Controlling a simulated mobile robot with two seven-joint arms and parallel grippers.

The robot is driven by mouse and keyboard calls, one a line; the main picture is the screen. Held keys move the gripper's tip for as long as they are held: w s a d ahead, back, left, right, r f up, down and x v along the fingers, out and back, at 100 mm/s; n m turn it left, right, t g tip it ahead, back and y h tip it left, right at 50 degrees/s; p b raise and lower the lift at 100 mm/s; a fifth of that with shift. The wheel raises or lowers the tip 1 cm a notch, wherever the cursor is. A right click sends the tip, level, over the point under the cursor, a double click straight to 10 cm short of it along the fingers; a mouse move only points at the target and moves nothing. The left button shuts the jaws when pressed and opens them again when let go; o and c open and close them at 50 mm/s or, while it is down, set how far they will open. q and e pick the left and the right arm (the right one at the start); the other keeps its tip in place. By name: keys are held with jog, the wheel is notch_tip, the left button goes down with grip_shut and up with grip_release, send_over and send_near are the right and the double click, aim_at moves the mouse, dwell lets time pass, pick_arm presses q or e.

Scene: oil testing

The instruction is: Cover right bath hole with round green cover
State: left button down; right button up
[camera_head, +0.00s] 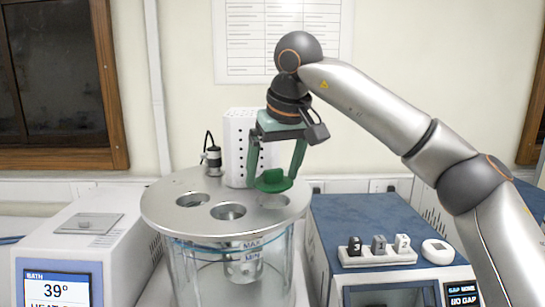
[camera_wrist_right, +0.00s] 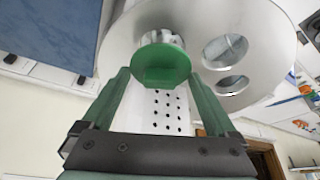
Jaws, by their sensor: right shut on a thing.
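The round green cover (camera_head: 273,182) is held by my right gripper (camera_head: 274,178), which points down with its green fingers on either side of the cover. The cover is above the round metal lid (camera_head: 172,219) of the bath, close to the right bath hole (camera_head: 273,202), which shows partly in front of and below it. In the right wrist view, the cover (camera_wrist_right: 163,58) lies between the fingertips and hides most of the right hole (camera_wrist_right: 160,36). Whether the cover touches the lid cannot be told. My left gripper is not in view.
Two other open holes, left (camera_head: 193,199) and middle (camera_head: 228,211), are in the lid. A white perforated tower (camera_head: 238,150) stands behind the gripper, with a small black-and-silver fitting (camera_head: 212,158) beside it. A blue-topped instrument (camera_head: 350,215) stands right, a white heating unit (camera_head: 110,250) left.

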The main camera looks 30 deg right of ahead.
aim_at(275, 180)
jog(key=shift+f, duration=1.15)
jog(key=shift+f, duration=0.35)
dwell(0.8)
jog(key=shift+r, duration=0.2)
jog(key=shift+r, duration=0.5)
jog(key=shift+r, duration=0.1)
jog(key=shift+f+b, duration=0.4)
jog(key=shift+f, duration=0.4)
dwell(0.8)
jog(key=shift+r, duration=0.2)
